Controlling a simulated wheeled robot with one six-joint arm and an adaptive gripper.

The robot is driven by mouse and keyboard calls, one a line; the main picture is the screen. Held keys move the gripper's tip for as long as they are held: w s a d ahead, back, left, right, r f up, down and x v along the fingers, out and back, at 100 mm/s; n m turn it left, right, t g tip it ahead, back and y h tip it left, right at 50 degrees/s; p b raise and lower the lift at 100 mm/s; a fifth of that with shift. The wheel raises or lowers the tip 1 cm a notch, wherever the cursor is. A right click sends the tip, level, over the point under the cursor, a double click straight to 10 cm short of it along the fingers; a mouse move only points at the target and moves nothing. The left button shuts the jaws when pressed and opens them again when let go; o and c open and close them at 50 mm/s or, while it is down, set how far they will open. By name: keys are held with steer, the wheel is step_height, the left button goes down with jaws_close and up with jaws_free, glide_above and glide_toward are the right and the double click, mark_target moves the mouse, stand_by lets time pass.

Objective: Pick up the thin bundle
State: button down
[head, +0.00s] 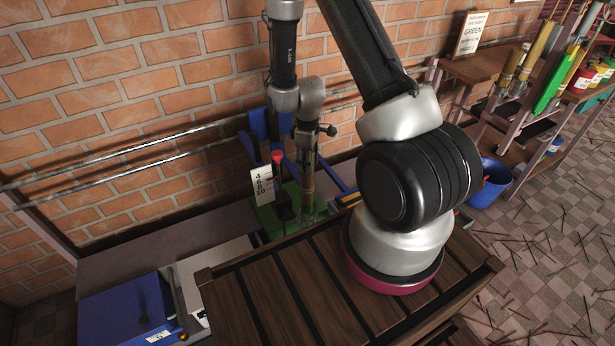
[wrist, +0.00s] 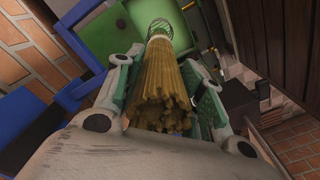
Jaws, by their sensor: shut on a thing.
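The thin bundle (wrist: 162,82) is a tight bunch of brown incense sticks, seen end-on between the fingers in the wrist view. My gripper (wrist: 165,95) is shut on it, one finger pressed on each side. A pale band and a mesh-like ring (wrist: 160,28) show near the bundle's far end. In the head view the bundle (head: 308,185) stands about upright below my gripper (head: 310,150), over a green machine base (head: 272,222). Its lower end is partly hidden by the wooden slats, and I cannot tell whether it touches the base.
A red-knobbed lever (head: 278,158) and a white number card (head: 262,186) stand just left of the bundle. Metal rails (head: 120,155) run along the brick wall. A slatted wooden top (head: 290,290) lies in front. A blue bin (head: 490,184) stands at right, and sticks litter the floor.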

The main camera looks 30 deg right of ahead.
step_height(320, 180, up, 28)
steer(key=shift+f, duration=0.25)
stand_by(0.7)
steer(key=shift+f, duration=0.1)
